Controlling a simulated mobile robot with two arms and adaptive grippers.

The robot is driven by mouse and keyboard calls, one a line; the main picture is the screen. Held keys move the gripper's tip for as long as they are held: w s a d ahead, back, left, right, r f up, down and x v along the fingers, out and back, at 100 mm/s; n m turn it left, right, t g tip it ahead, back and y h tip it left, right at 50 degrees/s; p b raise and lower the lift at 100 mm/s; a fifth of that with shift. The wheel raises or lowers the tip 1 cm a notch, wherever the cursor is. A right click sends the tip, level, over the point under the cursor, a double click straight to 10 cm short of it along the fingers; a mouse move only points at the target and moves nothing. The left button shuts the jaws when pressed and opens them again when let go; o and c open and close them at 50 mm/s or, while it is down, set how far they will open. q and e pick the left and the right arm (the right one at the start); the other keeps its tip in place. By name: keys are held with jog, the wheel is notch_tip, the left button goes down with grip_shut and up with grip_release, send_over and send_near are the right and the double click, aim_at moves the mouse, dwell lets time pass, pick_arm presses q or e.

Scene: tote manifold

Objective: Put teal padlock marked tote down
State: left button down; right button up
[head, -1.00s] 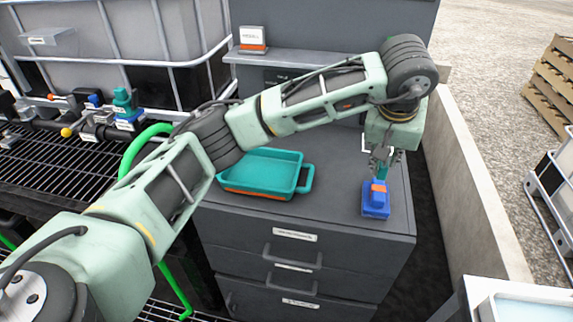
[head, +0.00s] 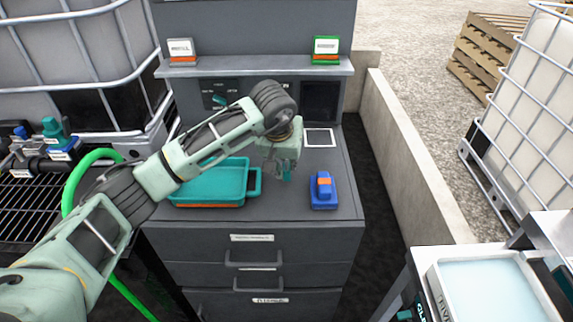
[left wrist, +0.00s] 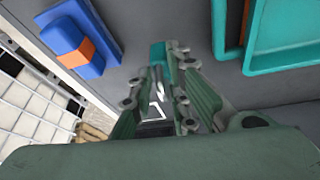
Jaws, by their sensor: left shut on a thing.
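My left gripper (head: 284,172) hangs over the dark grey cabinet top, between the teal tray and a blue block. It is shut on a small teal thing, probably the teal padlock (head: 287,177), which shows just below the fingers. In the left wrist view the teal padlock (left wrist: 158,53) sits at the fingertips (left wrist: 166,62). Its lower part and any marking are hidden or too small to read. I cannot tell whether it touches the cabinet top. My right gripper is not in view.
A blue block with an orange band (head: 323,203) stands right of the gripper. The teal tray (head: 209,183) lies left of it. A white-outlined square (head: 319,138) marks the cabinet top behind. Small signs (head: 326,45) stand on the shelf. A low concrete wall (head: 412,160) runs at right.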

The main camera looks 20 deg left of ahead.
pick_arm(q)
jog(key=shift+f, duration=1)
jog(key=shift+f, duration=0.15)
jog(key=c, duration=1.7)
grip_release()
jog(key=shift+o, duration=0.2)
